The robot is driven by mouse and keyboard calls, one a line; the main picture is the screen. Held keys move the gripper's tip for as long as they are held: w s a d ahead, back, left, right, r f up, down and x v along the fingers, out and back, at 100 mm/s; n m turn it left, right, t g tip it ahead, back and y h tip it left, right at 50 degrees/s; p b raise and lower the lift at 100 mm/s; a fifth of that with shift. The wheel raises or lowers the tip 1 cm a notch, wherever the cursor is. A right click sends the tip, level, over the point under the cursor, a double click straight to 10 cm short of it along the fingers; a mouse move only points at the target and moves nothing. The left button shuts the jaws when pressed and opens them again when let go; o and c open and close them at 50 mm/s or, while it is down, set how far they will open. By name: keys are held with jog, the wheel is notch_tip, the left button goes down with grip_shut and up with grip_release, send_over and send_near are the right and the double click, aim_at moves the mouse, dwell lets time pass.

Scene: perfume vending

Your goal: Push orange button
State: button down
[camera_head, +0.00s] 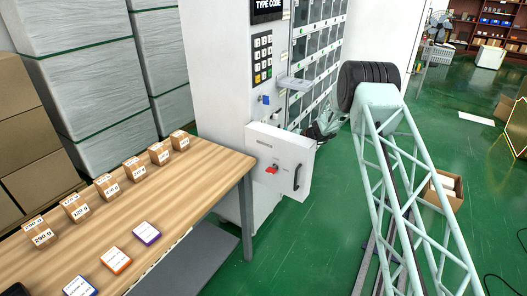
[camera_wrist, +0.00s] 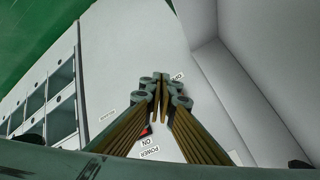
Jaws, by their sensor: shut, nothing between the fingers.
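A white vending machine (camera_head: 222,75) carries a dark keypad (camera_head: 262,58) with pale keys and a small yellow-orange key (camera_head: 257,79) at its lower left. Below it, a white box panel (camera_head: 290,150) has a red-orange switch (camera_head: 272,169). In the wrist view a bit of red (camera_wrist: 146,131) shows beside my fingers, near labels reading POWER and ON; the fingers hide most of it. My gripper (camera_wrist: 160,82) is shut and empty in front of a white surface. In the head view it is a dark shape (camera_head: 323,127) behind the panel's upper right, partly hidden.
A wooden table (camera_head: 185,185) with several small labelled boxes stands at the left. A blue knob (camera_head: 266,100) and a grey ledge (camera_head: 297,84) stick out near the keypad. A black handle (camera_head: 297,177) is on the panel's right. Green floor (camera_head: 290,245) is open in front.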

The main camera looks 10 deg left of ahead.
jog(key=shift+w+a+b, duration=0.2)
jog(key=shift+w+a, duration=0.15)
jog(key=shift+a, duration=0.45)
jog(key=shift+w+a+b, duration=0.15)
jog(key=shift+w+a, duration=0.15)
jog(key=shift+a, duration=0.5)
jog(key=shift+w+a+b, duration=0.35)
jog(key=shift+a+b, duration=0.3)
jog(key=shift+a, duration=0.1)
dwell(1.8)
jog(key=shift+s+d, duration=0.1)
jog(key=shift+d, duration=0.05)
dwell(0.4)
jog(key=shift+s+d, duration=0.25)
jog(key=shift+d, duration=0.35)
jog(key=shift+d, duration=0.1)
jog(key=shift+s+d, duration=0.3)
jog(key=shift+d, duration=0.45)
jog(key=shift+s+d, duration=0.35)
jog(key=shift+d, duration=0.35)
jog(key=shift+s+d, duration=0.3)
jog(key=shift+d, duration=0.45)
dwell(0.4)
